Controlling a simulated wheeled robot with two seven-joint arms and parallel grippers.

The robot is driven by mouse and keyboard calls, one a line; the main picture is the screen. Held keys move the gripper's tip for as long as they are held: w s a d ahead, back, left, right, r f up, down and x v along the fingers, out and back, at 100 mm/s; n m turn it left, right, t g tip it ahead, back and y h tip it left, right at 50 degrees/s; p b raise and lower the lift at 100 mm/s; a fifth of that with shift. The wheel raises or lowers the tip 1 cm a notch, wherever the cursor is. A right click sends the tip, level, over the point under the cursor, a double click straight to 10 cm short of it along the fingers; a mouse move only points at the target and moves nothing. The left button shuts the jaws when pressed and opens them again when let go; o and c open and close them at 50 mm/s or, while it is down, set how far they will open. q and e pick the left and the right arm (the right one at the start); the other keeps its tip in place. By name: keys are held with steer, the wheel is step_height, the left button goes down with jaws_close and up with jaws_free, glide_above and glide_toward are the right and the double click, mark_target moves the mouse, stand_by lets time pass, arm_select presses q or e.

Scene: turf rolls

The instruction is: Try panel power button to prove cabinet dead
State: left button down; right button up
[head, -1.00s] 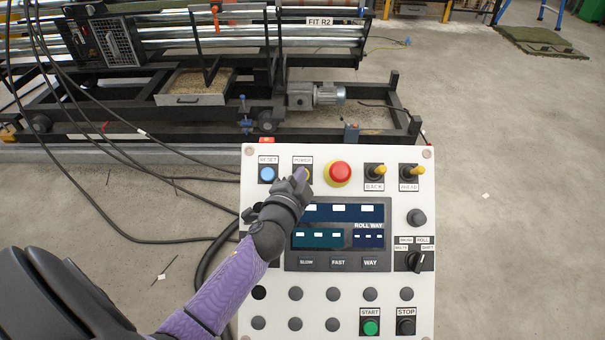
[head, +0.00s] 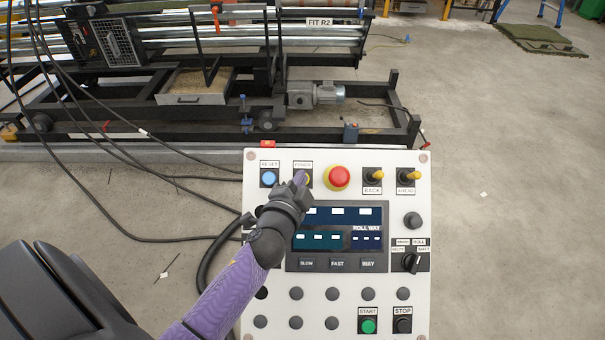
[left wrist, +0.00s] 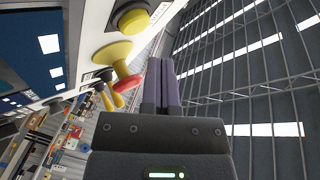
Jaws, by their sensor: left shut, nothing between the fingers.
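The control panel (head: 390,285) is a white board with labelled buttons and a dark display. The yellow POWER button (head: 308,180) sits in its top row, partly hidden behind my left gripper (head: 301,178). The left gripper is shut and empty, with its fingertips at or just before the button; contact cannot be told in the head view. In the left wrist view, the shut purple fingers (left wrist: 161,80) point past a yellow button (left wrist: 133,20) on a dark square base, with a visible gap to it. The display (head: 343,222) shows lit white blocks. My right gripper is not in view.
A red mushroom button with yellow collar (head: 338,177) stands right of POWER, and a blue RESET button (head: 269,178) left. Yellow BACK (head: 376,176) and AHEAD (head: 408,176) levers stand further right.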

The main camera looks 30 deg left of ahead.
arm_select(q)
steer(key=s+r+p, duration=0.1)
steer(key=s+d+r+p, duration=0.1)
steer(key=shift+r, duration=0.3)
steer(key=shift+w, duration=0.1)
stand_by(0.5)
